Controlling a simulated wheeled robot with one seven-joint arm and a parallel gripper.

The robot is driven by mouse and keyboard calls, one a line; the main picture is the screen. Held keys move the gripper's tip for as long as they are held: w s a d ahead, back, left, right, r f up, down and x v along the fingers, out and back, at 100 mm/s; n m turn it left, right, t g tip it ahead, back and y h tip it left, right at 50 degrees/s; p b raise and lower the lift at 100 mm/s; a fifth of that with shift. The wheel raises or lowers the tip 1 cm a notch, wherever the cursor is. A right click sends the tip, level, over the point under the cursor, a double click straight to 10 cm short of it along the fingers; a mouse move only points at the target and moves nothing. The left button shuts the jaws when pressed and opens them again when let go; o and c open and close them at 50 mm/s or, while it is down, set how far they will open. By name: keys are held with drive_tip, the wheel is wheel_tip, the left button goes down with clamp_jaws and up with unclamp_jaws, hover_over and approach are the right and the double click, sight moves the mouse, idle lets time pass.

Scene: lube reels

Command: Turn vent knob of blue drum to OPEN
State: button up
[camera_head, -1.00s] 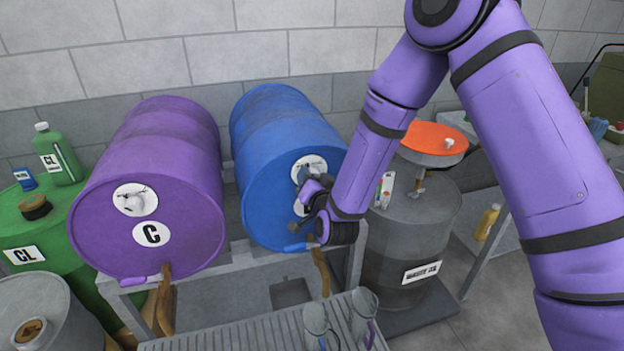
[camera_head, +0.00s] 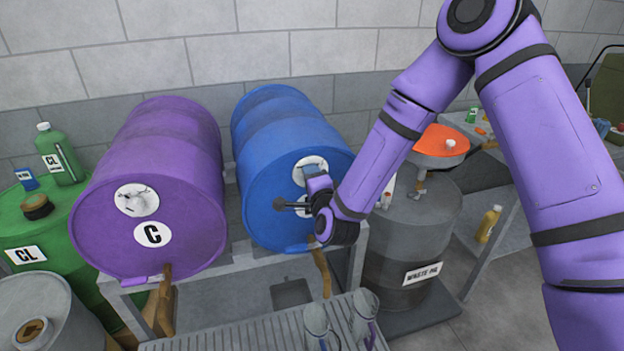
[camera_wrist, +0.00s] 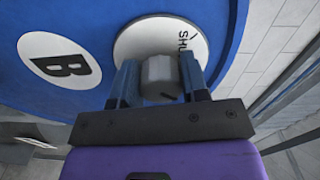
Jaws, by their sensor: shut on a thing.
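The blue drum (camera_head: 262,185) lies on its side on a rack, its round face toward me. Its vent knob is a grey cylinder (camera_wrist: 159,78) on a white round plate (camera_wrist: 190,36) in the wrist view. The part of the plate that shows reads "SHU"; the rest is hidden behind the knob and my gripper. My gripper (camera_wrist: 160,82) has one finger on each side of the knob and is shut on it. In the head view my gripper (camera_head: 300,200) is at the drum's face, and my wrist hides the knob there.
A purple drum (camera_head: 150,205) marked C lies to the left on the same rack. A grey waste oil drum (camera_head: 410,235) with an orange funnel (camera_head: 440,142) stands to the right. Clear jugs (camera_head: 316,320) stand on the grate (camera_head: 250,335) below. A "B" label (camera_wrist: 60,60) is on the blue drum.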

drive_tip(key=shift+m, duration=0.6)
drive_tip(key=o, duration=0.9)
drive_tip(key=shift+o, duration=0.2)
drive_tip(key=v, duration=1)
drive_tip(key=shift+s, duration=0.4)
drive_tip(key=shift+d+r, duration=0.1)
